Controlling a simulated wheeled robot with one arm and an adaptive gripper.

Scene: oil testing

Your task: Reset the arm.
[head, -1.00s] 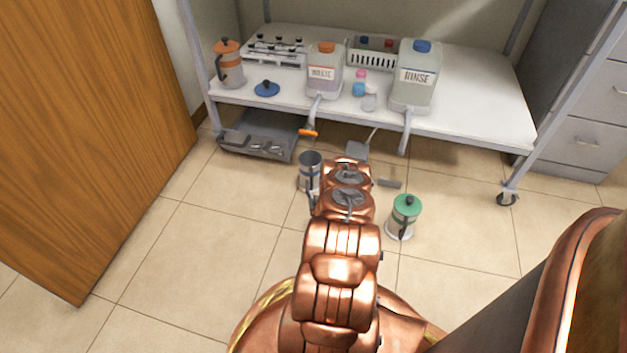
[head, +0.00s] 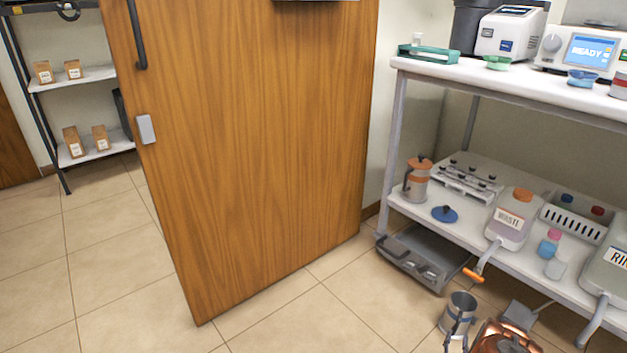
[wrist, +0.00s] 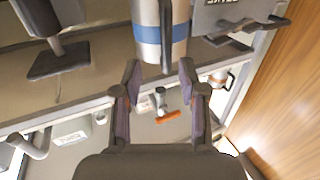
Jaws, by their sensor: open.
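My gripper (wrist: 159,66) shows in the wrist view with its two dark fingers spread apart, so it is open and holds nothing. A metal cup with a blue band (wrist: 165,28) shows just beyond the fingertips, with clear space on both sides of it. In the head view the metal cup (head: 461,304) stands on the floor in front of the shelf. Part of my copper arm shows beside it at the bottom edge.
A wooden door (head: 255,150) stands open at the left. The white shelf unit (head: 420,208) on the right carries a waste jug (head: 511,222), a rinse jug (head: 610,270) and an orange-lidded pot (head: 418,180). A grey tray (head: 428,258) lies beneath. Floor tiles (head: 300,310) in front are clear.

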